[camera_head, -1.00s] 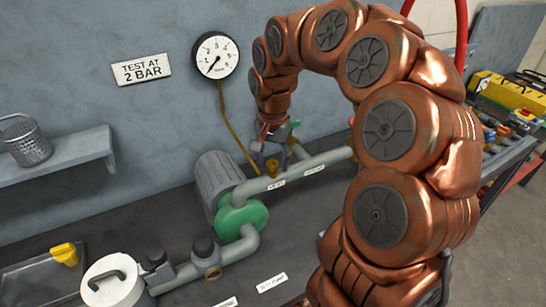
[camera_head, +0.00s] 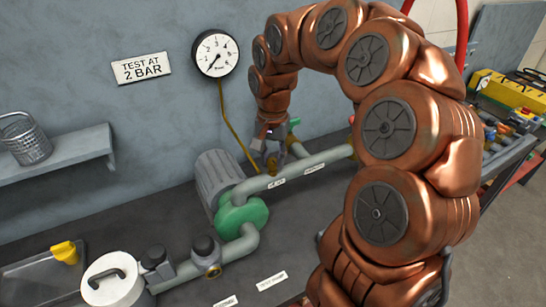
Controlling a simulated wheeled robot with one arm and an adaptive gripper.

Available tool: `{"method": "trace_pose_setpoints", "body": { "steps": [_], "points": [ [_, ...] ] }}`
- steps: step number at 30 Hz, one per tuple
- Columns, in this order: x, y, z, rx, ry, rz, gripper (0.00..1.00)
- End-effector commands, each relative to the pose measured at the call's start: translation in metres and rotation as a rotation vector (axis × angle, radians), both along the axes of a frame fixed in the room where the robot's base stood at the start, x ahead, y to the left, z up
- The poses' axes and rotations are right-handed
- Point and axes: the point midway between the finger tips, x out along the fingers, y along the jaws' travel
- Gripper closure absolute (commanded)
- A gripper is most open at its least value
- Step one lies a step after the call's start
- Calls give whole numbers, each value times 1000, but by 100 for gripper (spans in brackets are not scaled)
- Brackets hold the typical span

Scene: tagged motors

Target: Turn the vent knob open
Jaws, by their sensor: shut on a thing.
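My gripper (camera_head: 271,160) points down at the pipe (camera_head: 308,164) behind the green pump (camera_head: 241,214). It is shut on a small brass fitting on top of that pipe, which looks like the vent knob. The fingers hide most of the knob, so I cannot tell its exact angle.
A wall sign (camera_head: 141,68) reads "TEST AT 2 BAR". A lidded white pot (camera_head: 112,282), dark-capped valves (camera_head: 206,247) and a tray with a yellow piece (camera_head: 65,252) stand at the front left.

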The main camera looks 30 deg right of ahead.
Motion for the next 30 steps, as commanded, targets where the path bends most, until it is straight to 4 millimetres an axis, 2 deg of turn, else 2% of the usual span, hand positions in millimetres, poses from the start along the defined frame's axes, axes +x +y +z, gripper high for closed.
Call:
{"method": "trace_pose_setpoints", "body": {
  "steps": [11, 30],
  "points": [
    [1, 1, -3, -1, -4, 177, 100],
    [0, 1, -1, 0, -2, 776, 100]
  ]
}}
